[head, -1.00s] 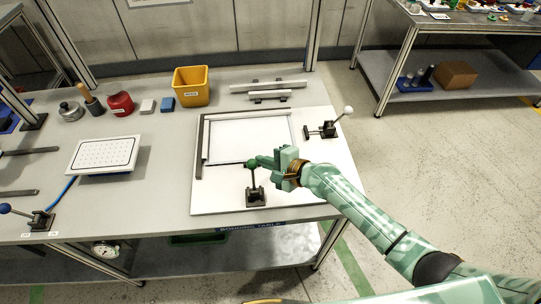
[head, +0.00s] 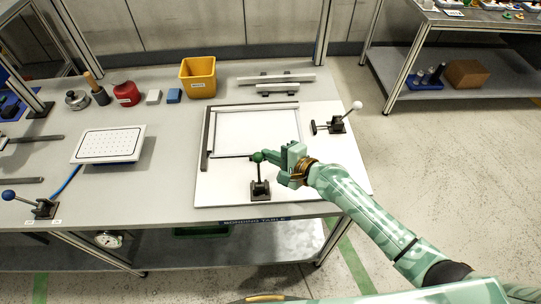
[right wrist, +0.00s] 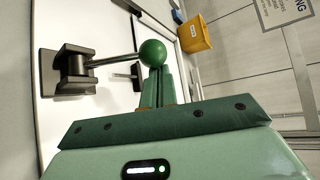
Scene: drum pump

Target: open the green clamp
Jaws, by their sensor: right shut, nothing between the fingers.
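The green clamp (head: 260,188) stands at the front edge of the white board, with a dark base and an upright lever topped by a green ball. In the right wrist view its base (right wrist: 72,72) is at the left and the green ball (right wrist: 152,53) is near the middle. My right gripper (head: 272,157) is shut and empty, its fingertips just right of the ball. In the right wrist view the shut fingers (right wrist: 156,88) end at the ball; I cannot tell whether they touch it. My left gripper is not in view.
A white-knobbed clamp (head: 337,125) stands at the board's right. The white board (head: 215,185) carries a frame (head: 255,132). A blue-knobbed clamp (head: 42,207), a perforated plate (head: 110,144) and a yellow bin (head: 198,78) are on the table. Clear tabletop lies left of the board.

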